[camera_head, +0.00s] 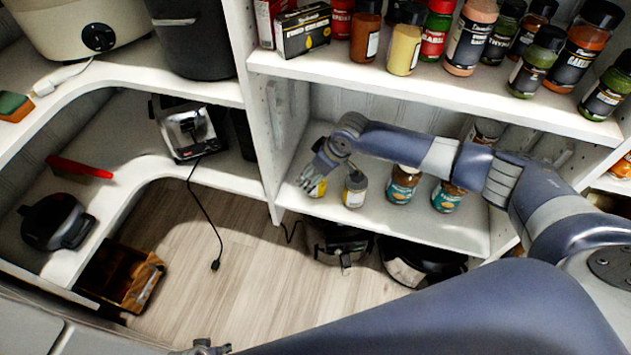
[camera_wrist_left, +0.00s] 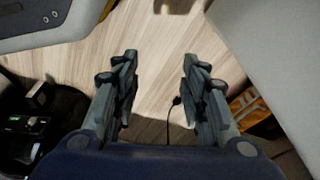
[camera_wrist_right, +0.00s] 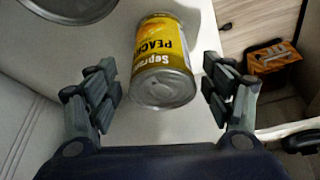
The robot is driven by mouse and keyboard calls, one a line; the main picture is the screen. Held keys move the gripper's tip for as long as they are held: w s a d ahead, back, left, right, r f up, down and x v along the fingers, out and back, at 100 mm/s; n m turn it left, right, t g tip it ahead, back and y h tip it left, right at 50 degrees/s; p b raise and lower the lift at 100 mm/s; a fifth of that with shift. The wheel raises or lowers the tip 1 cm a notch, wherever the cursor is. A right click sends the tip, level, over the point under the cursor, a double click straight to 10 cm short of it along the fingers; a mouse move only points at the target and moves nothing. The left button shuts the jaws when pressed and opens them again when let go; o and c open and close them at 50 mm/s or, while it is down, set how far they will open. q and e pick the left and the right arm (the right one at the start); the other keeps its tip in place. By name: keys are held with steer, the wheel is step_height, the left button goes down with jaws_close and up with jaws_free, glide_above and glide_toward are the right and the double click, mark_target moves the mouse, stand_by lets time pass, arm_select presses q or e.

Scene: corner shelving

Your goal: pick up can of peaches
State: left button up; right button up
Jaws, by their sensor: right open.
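The can of peaches (camera_wrist_right: 163,62) is yellow with a silver lid and stands on the white lower shelf. In the right wrist view it sits ahead of my right gripper (camera_wrist_right: 161,95), whose open fingers are to either side of its near end. In the head view the can (camera_head: 317,187) is partly hidden by my right gripper (camera_head: 316,173). My left gripper (camera_wrist_left: 158,75) is open and empty above the wooden floor; only a little of it (camera_head: 205,348) shows at the bottom of the head view.
The upper shelf (camera_head: 450,90) above my right forearm holds several spice jars. A toaster (camera_head: 188,130) stands on the left shelving. The floor (camera_head: 185,240) is mostly open.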

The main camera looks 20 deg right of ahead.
steer(key=b+x, duration=0.1)
steer(key=x, duration=0.3)
steer(key=shift+a+f+b, duration=0.15)
steer(key=shift+f+b, duration=0.15)
steer(key=shift+f, duration=0.05)
arm_select(q)
step_height(320, 180, up, 6)
steer(key=w, duration=0.2)
steer(key=shift+f, duration=0.15)
arm_select(e)
steer(key=shift+w+f, duration=0.1)
steer(key=shift+f, duration=0.1)
arm_select(q)
steer(key=shift+d, duration=0.1)
arm_select(e)
steer(key=shift+c, duration=0.5)
steer(key=c, duration=1.3)
